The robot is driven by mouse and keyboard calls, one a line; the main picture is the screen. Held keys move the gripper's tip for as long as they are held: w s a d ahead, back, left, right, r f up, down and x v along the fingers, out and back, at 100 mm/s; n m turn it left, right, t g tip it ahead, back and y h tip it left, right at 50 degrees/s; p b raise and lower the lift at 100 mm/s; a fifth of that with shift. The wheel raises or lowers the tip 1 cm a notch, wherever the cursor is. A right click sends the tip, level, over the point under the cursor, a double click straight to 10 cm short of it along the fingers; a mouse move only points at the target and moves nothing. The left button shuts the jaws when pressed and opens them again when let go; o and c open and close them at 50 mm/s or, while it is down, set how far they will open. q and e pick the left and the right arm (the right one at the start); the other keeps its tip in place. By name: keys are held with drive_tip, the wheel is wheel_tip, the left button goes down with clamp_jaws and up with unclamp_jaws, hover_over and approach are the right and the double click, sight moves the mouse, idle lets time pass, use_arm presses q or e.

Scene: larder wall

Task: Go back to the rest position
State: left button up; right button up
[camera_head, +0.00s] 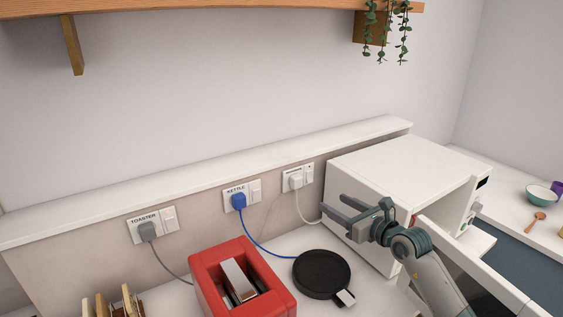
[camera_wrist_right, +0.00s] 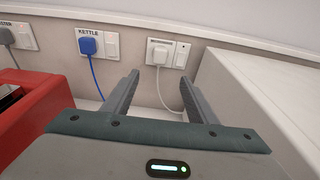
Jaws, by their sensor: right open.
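My right gripper (camera_head: 352,210) is open and empty in front of the left side of the white microwave-like box. In the right wrist view its two fingers (camera_wrist_right: 152,95) stand apart, with the white plug (camera_wrist_right: 157,52) and its socket in the gap behind them. The white plug (camera_head: 295,182) sits in the rightmost wall socket, and its cord hangs down toward the counter. My left gripper is not in view.
A red toaster (camera_head: 207,262), a black kettle base (camera_head: 322,272) and a toast rack (camera_head: 115,305) stand on the counter. A blue plug (camera_head: 238,200) and a grey plug (camera_head: 147,231) sit in sockets. The white appliance (camera_head: 395,170) is close beside my right gripper. A wooden shelf (camera_head: 200,5) hangs above.

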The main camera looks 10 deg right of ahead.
drive_tip(key=s+a+r+m+t, duration=0.5)
drive_tip(key=s+r+m+t, duration=0.15)
drive_tip(key=s+m, duration=0.5)
drive_tip(key=s+d+f+m+g+h, duration=0.5)
drive_tip(key=s+f+m+h, duration=0.15)
drive_tip(key=f+m, duration=0.5)
drive_tip(key=s+d+f+m+g+h, duration=0.45)
drive_tip(key=s+f+m, duration=0.35)
drive_tip(key=f+m, duration=0.3)
drive_tip(key=s+a+f+m+g+y, duration=0.25)
drive_tip(key=s+a+f+g, duration=0.35)
drive_tip(key=s, duration=0.5)
drive_tip(key=s+a+f+m+g+y, duration=0.25)
drive_tip(key=s+a+f, duration=0.4)
drive_tip(key=s, duration=0.45)
wheel_tip(320, 180, down, 35)
drive_tip(key=s+n+g+b, duration=0.1)
drive_tip(key=s+g+b, duration=0.1)
drive_tip(key=b, duration=0.4)
drive_tip(key=s+d+f+b, duration=0.2)
drive_tip(key=s+f+b, duration=0.2)
drive_tip(key=s+f, duration=1.3)
wheel_tip(320, 180, down, 4)
drive_tip(key=shift+s+d+r+g, duration=0.1)
drive_tip(key=shift+s+d+g, duration=0.1)
drive_tip(key=shift+g, duration=0.25)
